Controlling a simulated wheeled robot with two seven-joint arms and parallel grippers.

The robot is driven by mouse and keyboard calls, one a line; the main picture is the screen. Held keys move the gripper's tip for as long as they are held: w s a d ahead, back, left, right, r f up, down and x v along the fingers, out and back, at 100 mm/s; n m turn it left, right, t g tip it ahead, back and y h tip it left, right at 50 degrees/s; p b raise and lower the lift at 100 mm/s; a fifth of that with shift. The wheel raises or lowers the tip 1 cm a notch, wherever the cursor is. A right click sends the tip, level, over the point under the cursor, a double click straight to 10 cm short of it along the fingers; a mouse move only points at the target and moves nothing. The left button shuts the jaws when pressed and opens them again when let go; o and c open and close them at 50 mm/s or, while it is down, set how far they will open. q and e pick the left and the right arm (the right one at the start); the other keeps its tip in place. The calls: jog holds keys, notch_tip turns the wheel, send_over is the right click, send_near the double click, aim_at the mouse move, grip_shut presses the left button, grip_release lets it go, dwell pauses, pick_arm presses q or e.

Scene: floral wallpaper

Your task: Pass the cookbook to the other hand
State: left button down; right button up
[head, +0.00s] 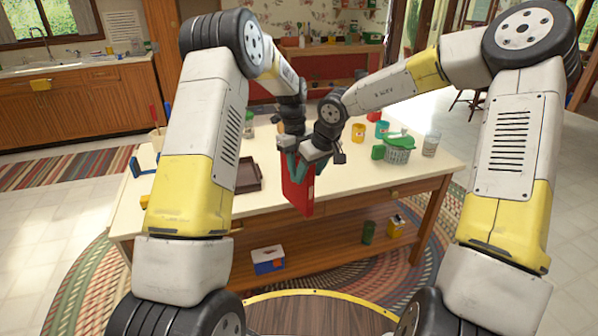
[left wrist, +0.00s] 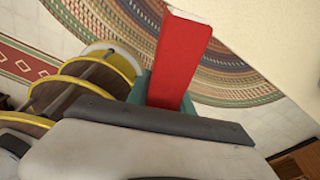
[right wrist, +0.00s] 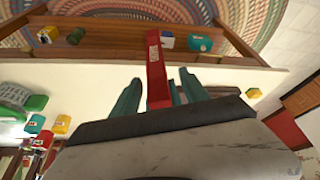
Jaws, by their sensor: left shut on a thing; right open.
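The red cookbook (head: 299,194) hangs upright in front of the table's near edge. My left gripper (head: 287,160) is shut on the cookbook; in the left wrist view the red cover (left wrist: 180,62) rises between its teal fingers. My right gripper (head: 308,165) is at the cookbook's upper part, close beside the left gripper. In the right wrist view its teal fingers (right wrist: 158,92) are spread, with the cookbook (right wrist: 155,60) between them and a gap visible on the left side. Whether a right finger touches the cover is unclear.

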jog(key=w+d+r+m+t, duration=0.25)
jog(key=r+t, duration=0.35)
jog(key=r, duration=1)
jog(key=s+r+n+t+y, duration=0.1)
jog(key=s+r+y, duration=0.1)
jog(key=s+r, duration=0.4)
jog(key=s+d+f+m+g+h, duration=0.1)
jog(key=s+d, duration=0.3)
jog(key=s, duration=0.4)
jog(key=s+d+f+m+g, duration=0.1)
jog(key=s+d+m, duration=0.2)
jog(key=s+d, duration=0.2)
jog(key=s+d+f+m+g+h, duration=0.1)
jog(key=s+d, duration=0.4)
jog(key=s, duration=0.6)
jog(key=shift+d+m+g+h, duration=0.25)
jog(key=shift+m+g+h, duration=0.05)
jog(key=shift+m+g, duration=0.3)
